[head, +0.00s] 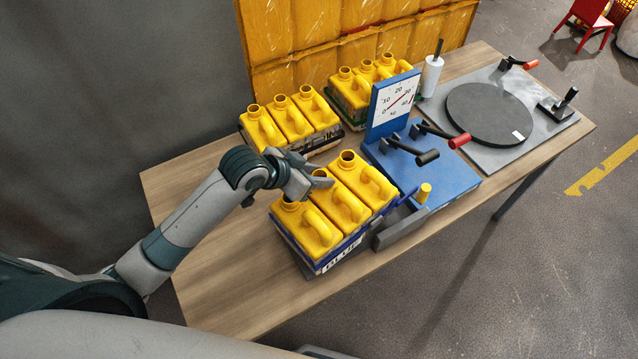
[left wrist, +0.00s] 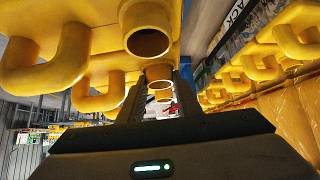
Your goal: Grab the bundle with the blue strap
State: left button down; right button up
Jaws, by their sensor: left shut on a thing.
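The bundle with the blue strap (head: 352,243) holds three yellow jerry cans in a row and has a label reading BLUE. It stands upright at the table's front, in the middle of the head view. My left gripper (head: 306,182) reaches over it from the left and is shut at the neck of one of its cans, near the middle of the row. In the left wrist view, the fingers (left wrist: 160,97) are at the can necks, and yellow cans (left wrist: 145,35) fill the upper left. The exact contact is partly hidden. My right gripper is not in view.
A bundle with a black strap (head: 293,118) stands behind, and one with a green strap (head: 362,82) farther back. A blue scale (head: 425,180) with a dial stands close on the right. A grey plate with a black disc (head: 490,112) lies beyond. The table's left front (head: 215,280) is bare.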

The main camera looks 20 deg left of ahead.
pick_arm(q)
notch_tip(320, 180, up, 7)
jog(key=shift+f+b, duration=0.15)
jog(key=shift+b, duration=0.65)
jog(key=shift+s, duration=0.1)
